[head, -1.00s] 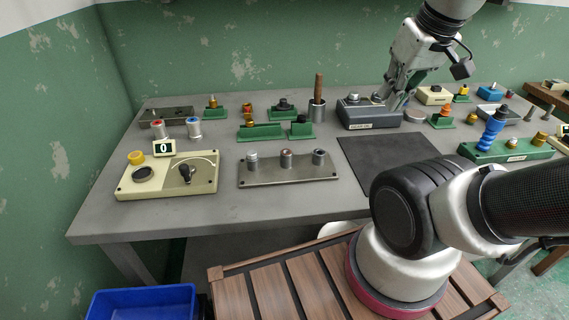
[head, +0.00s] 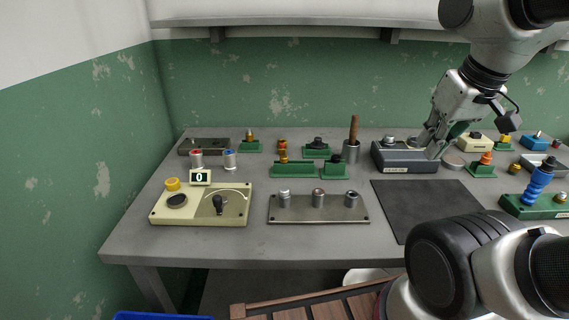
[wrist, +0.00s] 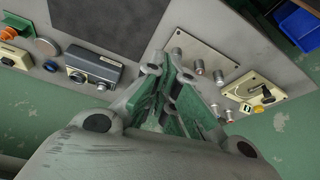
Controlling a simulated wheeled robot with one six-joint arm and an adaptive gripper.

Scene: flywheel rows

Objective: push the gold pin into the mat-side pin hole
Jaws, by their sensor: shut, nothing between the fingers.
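A flat grey plate (head: 300,215) with three upright metal posts lies left of the dark mat (head: 425,205). The post nearest the mat (head: 351,199) has a dark top; I cannot tell its hole clearly. The plate also shows in the wrist view (wrist: 193,48). I cannot single out the gold pin. A small gold and red piece (head: 283,150) stands by a green holder, and another gold-coloured piece (head: 249,136) is farther back. My gripper (head: 434,150) is shut and empty at the right end of the grey-blue box, well away from the plate. Its green-padded fingers fill the middle of the wrist view (wrist: 172,85).
The grey-blue box (head: 405,161) stands behind the mat. A brown-handled tool rises from a metal cup (head: 351,152). A cream panel with a dial (head: 222,208) lies at left. A green holder with a blue handle (head: 537,188) is at right. The mat is bare.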

